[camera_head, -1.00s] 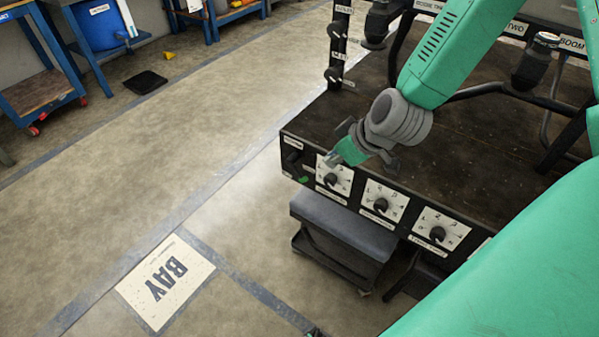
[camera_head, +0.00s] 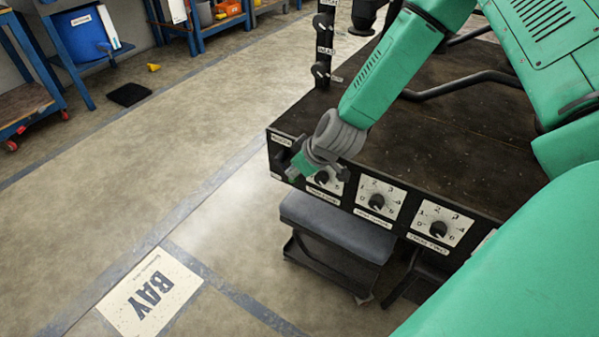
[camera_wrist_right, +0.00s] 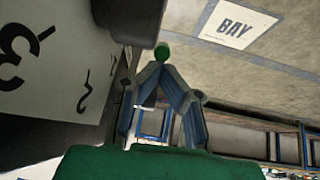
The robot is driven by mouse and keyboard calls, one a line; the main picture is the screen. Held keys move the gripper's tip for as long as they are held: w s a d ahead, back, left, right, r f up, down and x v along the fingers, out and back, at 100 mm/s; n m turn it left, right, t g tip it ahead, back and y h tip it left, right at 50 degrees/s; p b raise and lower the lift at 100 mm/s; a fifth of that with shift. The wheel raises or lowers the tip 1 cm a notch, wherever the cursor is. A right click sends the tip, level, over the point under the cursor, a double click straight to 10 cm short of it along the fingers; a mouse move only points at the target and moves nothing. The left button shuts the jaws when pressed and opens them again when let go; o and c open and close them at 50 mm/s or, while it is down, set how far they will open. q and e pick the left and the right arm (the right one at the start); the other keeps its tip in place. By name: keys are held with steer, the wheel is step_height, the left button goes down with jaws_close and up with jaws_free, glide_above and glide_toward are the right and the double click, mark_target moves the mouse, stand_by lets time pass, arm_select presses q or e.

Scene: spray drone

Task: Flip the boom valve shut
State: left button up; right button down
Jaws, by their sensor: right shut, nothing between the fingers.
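The front panel (camera_head: 352,204) of the dark bench has a dark lever-like valve part (camera_head: 283,157) at its left end. Its label is too small to read, so I cannot confirm it is the boom valve. My right gripper (camera_head: 291,174) is in front of that end and partly hides it. In the right wrist view the two fingers (camera_wrist_right: 160,72) meet at their tips with nothing between them. A green tip (camera_wrist_right: 162,52) shows just beyond them, near a dark rounded part (camera_wrist_right: 130,18). I cannot tell if they touch. My left gripper is out of view.
Numbered dials, including a middle dial (camera_head: 376,202) and a right dial (camera_head: 438,229), sit on the panel beside my gripper. A grey step (camera_head: 335,225) stands below. A black post with knobs (camera_head: 323,50) rises behind. The floor at left is clear around the BAY sign (camera_head: 150,292).

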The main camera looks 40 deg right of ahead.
steer(key=shift+w+f, duration=0.1)
steer(key=shift+f, duration=0.25)
stand_by(0.6)
steer(key=shift+f+t, duration=0.35)
steer(key=shift+t, duration=0.15)
steer(key=shift+a+y+b, duration=0.1)
steer(key=shift+y+b, duration=0.2)
steer(key=shift+b, duration=0.05)
steer(key=shift+w+f+p, duration=0.25)
steer(key=shift+f+p, duration=0.1)
steer(key=shift+f, duration=0.15)
steer(key=shift+w+a+f+p, duration=0.3)
steer(key=shift+w+f+p, duration=0.2)
steer(key=shift+p, duration=0.25)
steer(key=shift+w, duration=0.15)
steer(key=v, duration=1.1)
steer(key=shift+s+r, duration=0.15)
steer(key=shift+s, duration=0.3)
